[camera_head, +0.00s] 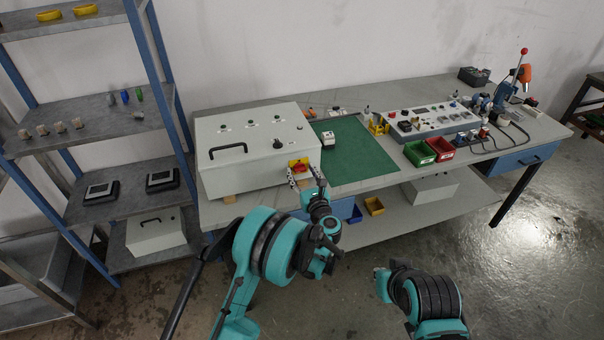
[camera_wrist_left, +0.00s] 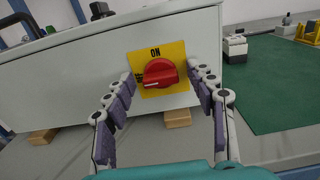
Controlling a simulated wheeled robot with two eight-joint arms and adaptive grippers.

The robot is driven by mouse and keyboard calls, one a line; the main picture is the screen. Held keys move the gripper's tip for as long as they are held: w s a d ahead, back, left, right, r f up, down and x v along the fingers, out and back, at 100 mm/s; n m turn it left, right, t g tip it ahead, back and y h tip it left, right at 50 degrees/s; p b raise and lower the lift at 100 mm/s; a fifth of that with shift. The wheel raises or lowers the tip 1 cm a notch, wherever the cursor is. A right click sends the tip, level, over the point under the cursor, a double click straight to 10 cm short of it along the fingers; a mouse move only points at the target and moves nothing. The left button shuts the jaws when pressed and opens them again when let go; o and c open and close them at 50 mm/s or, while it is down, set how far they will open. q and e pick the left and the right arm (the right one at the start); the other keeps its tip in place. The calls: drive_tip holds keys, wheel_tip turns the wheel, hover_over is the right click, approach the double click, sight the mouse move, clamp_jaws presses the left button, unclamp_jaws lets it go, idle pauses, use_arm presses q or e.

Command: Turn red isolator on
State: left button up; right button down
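The red isolator knob (camera_wrist_left: 160,74) sits on a yellow plate (camera_wrist_left: 172,52) on the front of a white cabinet (camera_wrist_left: 60,78). The plate reads "ON" at the top and has partly hidden lettering at its left. The knob's handle lies nearly level, its white mark pointing left. In the head view the knob (camera_head: 298,167) is at the cabinet's (camera_head: 222,177) right front. My left gripper (camera_wrist_left: 165,118) is open, its fingers either side of the knob and short of it, with nothing between them. It also shows in the head view (camera_head: 306,181). My right arm is low right; its fingertips are not clear.
The cabinet stands on wooden blocks (camera_wrist_left: 178,117) on the grey bench. A green mat (camera_head: 358,150) lies to its right, with green (camera_head: 418,153) and red bins (camera_head: 440,148) beyond. A blue shelf rack (camera_head: 120,190) stands at the left.

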use_arm(q)
drive_tip(key=c, duration=1)
drive_tip(key=shift+m, duration=0.3)
drive_tip(key=m+b, duration=0.1)
drive_tip(key=m, duration=0.2)
drive_tip(key=shift+d+m+b, duration=0.1)
drive_tip(key=shift+m+b, duration=0.2)
drive_tip(key=shift+b, duration=0.1)
drive_tip(key=m+b, duration=0.1)
drive_tip(key=m, duration=0.3)
drive_tip(key=shift+f+m, duration=0.1)
drive_tip(key=shift+m, duration=0.2)
drive_tip(key=m+b, duration=0.1)
drive_tip(key=m, duration=0.3)
drive_tip(key=shift+d+m, duration=0.1)
drive_tip(key=shift+m, duration=0.2)
drive_tip(key=shift+m+b, duration=0.5)
drive_tip(key=shift+m, duration=1.8)
